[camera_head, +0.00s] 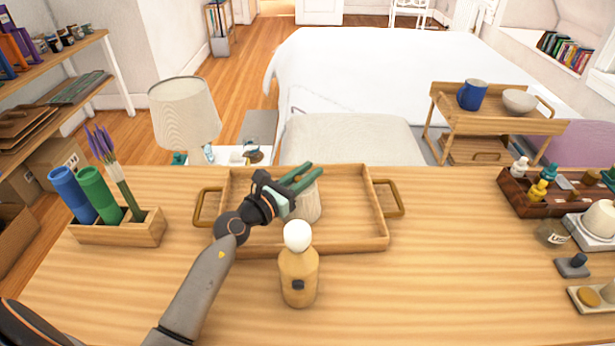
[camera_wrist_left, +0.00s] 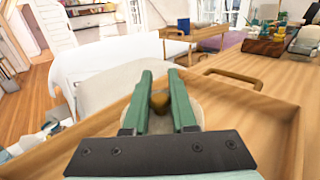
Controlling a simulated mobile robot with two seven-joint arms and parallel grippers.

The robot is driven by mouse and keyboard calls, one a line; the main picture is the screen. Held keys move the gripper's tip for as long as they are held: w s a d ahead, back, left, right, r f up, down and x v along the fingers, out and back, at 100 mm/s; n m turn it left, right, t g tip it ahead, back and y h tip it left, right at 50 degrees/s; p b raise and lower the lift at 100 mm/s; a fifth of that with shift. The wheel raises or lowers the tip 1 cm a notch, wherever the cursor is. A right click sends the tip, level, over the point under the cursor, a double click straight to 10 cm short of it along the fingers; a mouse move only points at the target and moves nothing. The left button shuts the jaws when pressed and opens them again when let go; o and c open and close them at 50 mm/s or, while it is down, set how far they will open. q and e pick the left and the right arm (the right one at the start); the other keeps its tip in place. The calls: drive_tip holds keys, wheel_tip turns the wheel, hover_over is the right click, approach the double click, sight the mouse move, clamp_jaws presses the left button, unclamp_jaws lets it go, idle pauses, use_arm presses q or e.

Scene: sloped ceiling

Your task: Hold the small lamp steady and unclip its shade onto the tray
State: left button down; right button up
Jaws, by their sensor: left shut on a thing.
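The small lamp's wooden base (camera_head: 298,278) stands upright on the table in front of the tray, with a bare white bulb (camera_head: 297,236) on top. The pale shade (camera_head: 309,206) is off the lamp, within the outline of the wooden tray (camera_head: 355,244). My left gripper (camera_head: 309,173) has green fingers and is shut on the shade. In the left wrist view a brown knob (camera_wrist_left: 160,103) shows between the fingers, with the shade (camera_wrist_left: 187,115) around it. I cannot tell whether the shade touches the tray floor. My right gripper is not in view.
A wooden holder (camera_head: 118,232) with blue and green rolls stands at left. A larger table lamp (camera_head: 185,112) stands beyond the table. A dark box of bottles (camera_head: 530,203) and small items sit at right. The table between tray and box is clear.

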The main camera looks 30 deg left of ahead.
use_arm(q)
drive_tip(key=shift+f, duration=0.15)
drive_tip(key=c, duration=0.7)
unclamp_jaws()
drive_tip(key=shift+s, duration=0.2)
drive_tip(key=b+v, duration=0.1)
drive_tip(key=v, duration=0.9)
drive_tip(key=shift+v, duration=0.8)
